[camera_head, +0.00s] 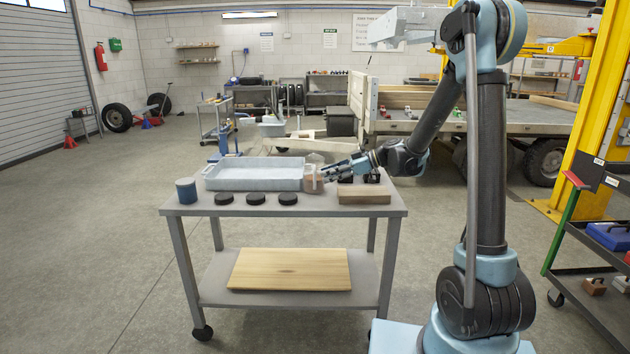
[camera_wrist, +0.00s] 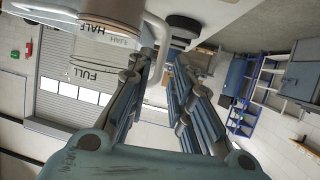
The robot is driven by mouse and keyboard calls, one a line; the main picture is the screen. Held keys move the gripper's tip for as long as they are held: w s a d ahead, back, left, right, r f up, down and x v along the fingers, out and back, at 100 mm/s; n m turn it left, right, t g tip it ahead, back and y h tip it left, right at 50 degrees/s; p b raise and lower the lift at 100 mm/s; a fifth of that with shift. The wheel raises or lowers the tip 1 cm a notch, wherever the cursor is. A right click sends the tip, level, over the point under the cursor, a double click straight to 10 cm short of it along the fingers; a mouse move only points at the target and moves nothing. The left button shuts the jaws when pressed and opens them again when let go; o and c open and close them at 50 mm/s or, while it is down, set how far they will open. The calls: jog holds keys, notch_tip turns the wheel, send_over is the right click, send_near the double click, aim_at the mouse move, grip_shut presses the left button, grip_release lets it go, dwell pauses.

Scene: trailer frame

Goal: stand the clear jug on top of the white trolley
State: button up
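The clear jug (camera_head: 311,181) stands at the back of the grey-white trolley's top (camera_head: 240,206), right of the tray. Its lower part looks brownish. In the wrist view the jug (camera_wrist: 97,48) is upside down at the upper left, with HALF and FULL marks and a pale handle. My gripper (camera_head: 328,175) reaches in from the right at the jug's handle side. In the wrist view my gripper (camera_wrist: 158,65) has its fingers apart, with the handle between them and a visible gap to the right finger. Whether the left finger touches the handle cannot be told.
On the trolley stand a pale blue-grey tray (camera_head: 255,186), a blue can (camera_head: 186,190), three black discs (camera_head: 255,198), a brown box (camera_head: 363,194) and dark small parts (camera_head: 372,177). A wooden board (camera_head: 290,269) lies on the lower shelf. Another trolley (camera_head: 214,118) stands behind.

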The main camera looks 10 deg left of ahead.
aim_at(315, 186)
jog(key=shift+x, duration=3.05)
grip_shut()
